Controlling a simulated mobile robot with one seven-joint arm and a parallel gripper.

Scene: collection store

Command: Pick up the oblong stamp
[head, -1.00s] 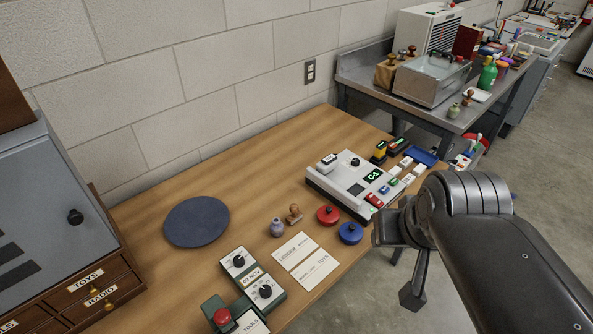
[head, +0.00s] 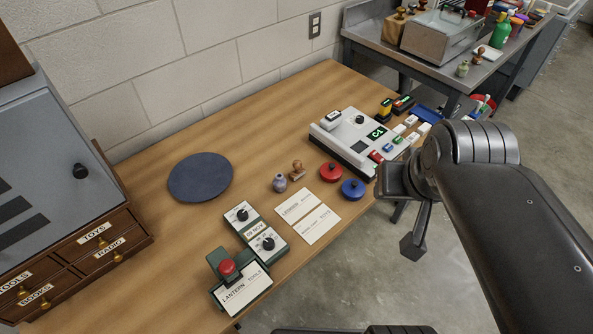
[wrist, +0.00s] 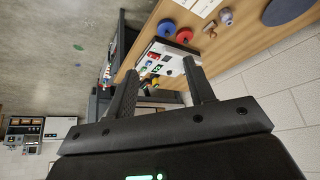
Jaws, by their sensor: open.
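A small brown wooden-handled stamp (head: 297,170), which looks like the oblong one, stands on the wooden desk (head: 330,85) in the head view. A grey-lilac rounded stamp or small pot (head: 279,183) stands just to its left. The brown stamp is small at the top of the wrist view (wrist: 210,27), beside the lilac piece (wrist: 226,16). My gripper (wrist: 160,80) is open and empty, its two fingers apart. It is off the desk's right side, well away from the stamp. The exact shape of the stamp's base is too small to tell.
A red pad (head: 331,172) and a blue pad (head: 353,189) lie right of the stamp. Two cards (head: 307,217) lie in front. A grey console (head: 362,140) stands behind right, a green dater device (head: 255,230) front left. Bare desk lies around the dark round mat (head: 200,177).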

